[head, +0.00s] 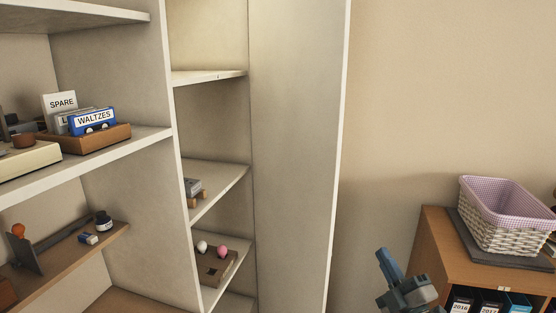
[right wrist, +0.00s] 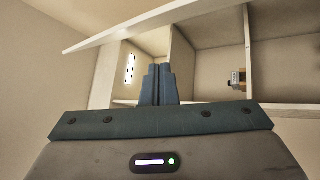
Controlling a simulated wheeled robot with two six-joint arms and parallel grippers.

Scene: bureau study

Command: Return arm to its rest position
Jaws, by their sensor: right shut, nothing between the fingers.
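My right gripper (head: 388,268) shows at the bottom right of the head view, in front of the wall between the white shelf unit and the wooden cabinet. In the right wrist view its blue-grey fingers (right wrist: 158,84) are together, with nothing between them. It is apart from the shelves and the basket. My left gripper is not in view.
A tall white shelf unit (head: 295,130) fills the left and middle. At right, a wicker basket (head: 500,232) sits on a wooden cabinet (head: 432,240) holding binders (head: 489,303).

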